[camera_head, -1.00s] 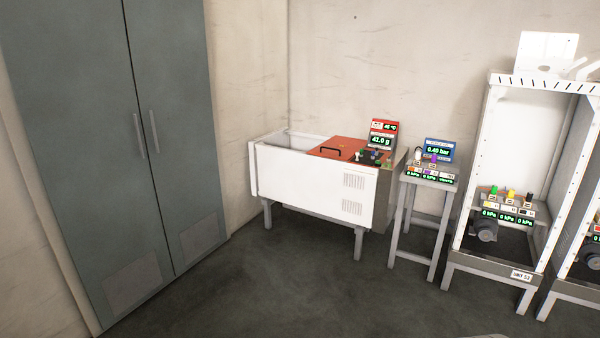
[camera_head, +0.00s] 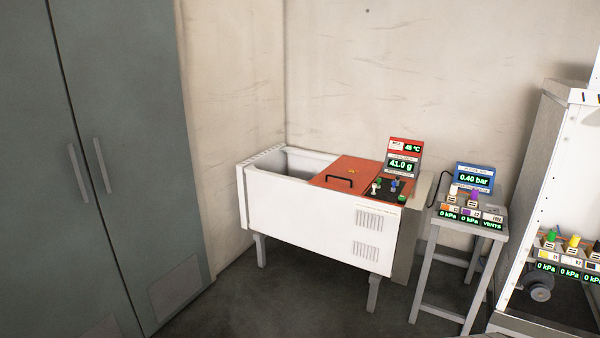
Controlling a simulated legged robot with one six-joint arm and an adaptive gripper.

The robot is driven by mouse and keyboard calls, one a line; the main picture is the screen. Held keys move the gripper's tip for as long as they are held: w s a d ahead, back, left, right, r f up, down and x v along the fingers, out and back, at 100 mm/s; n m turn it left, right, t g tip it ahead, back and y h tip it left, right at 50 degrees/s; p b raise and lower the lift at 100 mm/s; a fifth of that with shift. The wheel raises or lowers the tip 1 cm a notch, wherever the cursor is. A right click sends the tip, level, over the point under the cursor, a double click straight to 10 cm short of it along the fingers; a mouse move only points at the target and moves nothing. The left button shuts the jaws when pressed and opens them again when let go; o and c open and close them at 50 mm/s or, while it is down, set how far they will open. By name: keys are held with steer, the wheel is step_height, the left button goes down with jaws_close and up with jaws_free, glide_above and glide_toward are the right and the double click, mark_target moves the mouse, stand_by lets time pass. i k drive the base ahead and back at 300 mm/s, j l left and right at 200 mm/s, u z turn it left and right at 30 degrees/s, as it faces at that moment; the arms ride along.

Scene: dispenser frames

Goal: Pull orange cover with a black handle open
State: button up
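The orange cover (camera_head: 352,170) lies flat over the middle-right part of a white box-shaped unit (camera_head: 310,222) on grey legs. Its black handle (camera_head: 338,183) stands near the cover's left side. Left of the cover, the unit's top is open and shows a grey basin (camera_head: 292,165). My gripper is not in view.
A white frame rack (camera_head: 548,165) is at the far right. A tall grey-green cabinet (camera_head: 125,140) fills the left. Some dark floor (camera_head: 240,300) in front of the unit is clear.

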mark_target(348, 174)
steer(key=i, duration=1.7)
steer(key=i+l, duration=0.1)
steer(key=i, duration=1.6)
steer(key=j+u, duration=0.05)
steer(key=j, duration=0.05)
